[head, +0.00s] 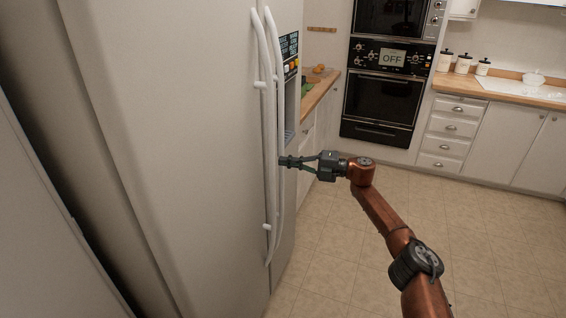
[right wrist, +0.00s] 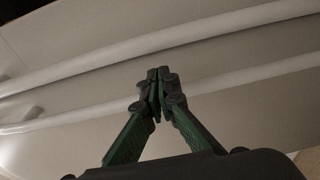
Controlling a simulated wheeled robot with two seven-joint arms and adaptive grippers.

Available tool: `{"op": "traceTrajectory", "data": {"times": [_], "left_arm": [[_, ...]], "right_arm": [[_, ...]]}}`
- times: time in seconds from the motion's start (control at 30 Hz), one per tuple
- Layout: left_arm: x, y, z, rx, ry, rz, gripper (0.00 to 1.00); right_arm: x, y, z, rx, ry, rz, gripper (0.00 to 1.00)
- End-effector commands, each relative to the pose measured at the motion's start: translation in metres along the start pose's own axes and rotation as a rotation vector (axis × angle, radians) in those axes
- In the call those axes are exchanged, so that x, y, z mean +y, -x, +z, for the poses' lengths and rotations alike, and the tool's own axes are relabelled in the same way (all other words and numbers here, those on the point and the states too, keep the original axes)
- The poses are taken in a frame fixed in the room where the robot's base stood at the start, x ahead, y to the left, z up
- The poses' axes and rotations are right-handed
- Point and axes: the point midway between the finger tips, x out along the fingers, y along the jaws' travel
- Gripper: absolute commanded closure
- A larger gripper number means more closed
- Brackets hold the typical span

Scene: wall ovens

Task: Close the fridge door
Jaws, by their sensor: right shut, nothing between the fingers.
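The white fridge door (head: 170,150) fills the left half of the head view. Two long white curved handles stand side by side at its right edge, the left handle (head: 262,130) and the right handle (head: 277,110). The narrow door face with the dispenser (head: 290,75) is right of them. My right gripper (head: 284,161) is shut and empty, its tips at the right handle; I cannot tell if they touch. In the right wrist view the closed fingertips (right wrist: 158,76) lie in front of the handles (right wrist: 215,95). Whether a door stands ajar is unclear. My left gripper is out of view.
A wooden counter (head: 318,92) runs beyond the fridge. Wall ovens (head: 383,100) and white drawers (head: 448,130) stand at the back. The tiled floor (head: 340,250) is open on the right. A pale panel (head: 45,240) is at the far left, with a dark gap beside the fridge.

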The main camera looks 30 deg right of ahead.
Motion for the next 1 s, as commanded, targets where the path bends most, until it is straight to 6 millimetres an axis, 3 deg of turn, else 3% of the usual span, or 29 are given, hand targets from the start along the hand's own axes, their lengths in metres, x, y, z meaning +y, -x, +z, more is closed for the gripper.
{"op": "traceTrajectory", "data": {"times": [0.3, 0.5, 0.7, 0.9, 1.0], "left_arm": [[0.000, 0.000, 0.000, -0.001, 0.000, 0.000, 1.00], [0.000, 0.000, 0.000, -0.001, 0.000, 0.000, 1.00], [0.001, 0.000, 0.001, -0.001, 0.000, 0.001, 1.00], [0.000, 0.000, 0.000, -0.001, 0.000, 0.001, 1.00], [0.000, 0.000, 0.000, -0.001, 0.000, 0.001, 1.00]], "right_arm": [[-0.001, 0.066, 0.001, -0.006, 0.000, -0.003, 1.00], [0.000, 0.100, 0.001, -0.007, 0.000, -0.002, 1.00], [0.000, 0.114, 0.000, -0.005, 0.000, 0.000, 1.00], [0.000, 0.115, 0.000, -0.005, -0.001, 0.001, 1.00], [-0.015, 0.110, 0.002, -0.017, -0.022, 0.001, 1.00]]}}
